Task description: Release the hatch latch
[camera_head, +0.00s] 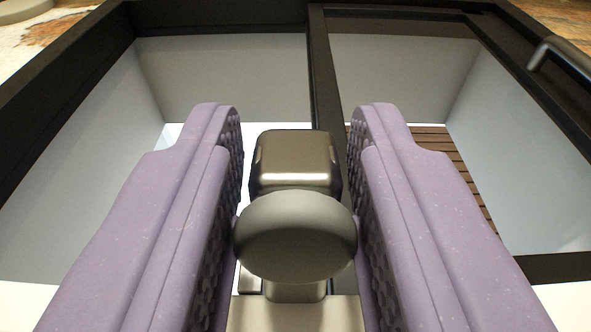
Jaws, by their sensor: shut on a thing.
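The latch knob (295,238), a dark grey rounded disc, sits between the two purple fingers of my gripper (297,225), both pads touching its sides. My gripper is shut on it. Behind the knob is a dark metallic latch block (294,160) with rounded edges. A pale plate (296,314) lies below the knob's short stem. The hatch shows as a black frame (322,70) with a bar down the middle and see-through openings on both sides. The fingers hide parts of both openings and the sides of the latch.
A dark bar handle (562,58) stands on the frame at the upper right. Pale inner walls (225,75) and brown wooden slats (432,160) show through the openings. A light round object (22,10) is at the top left corner.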

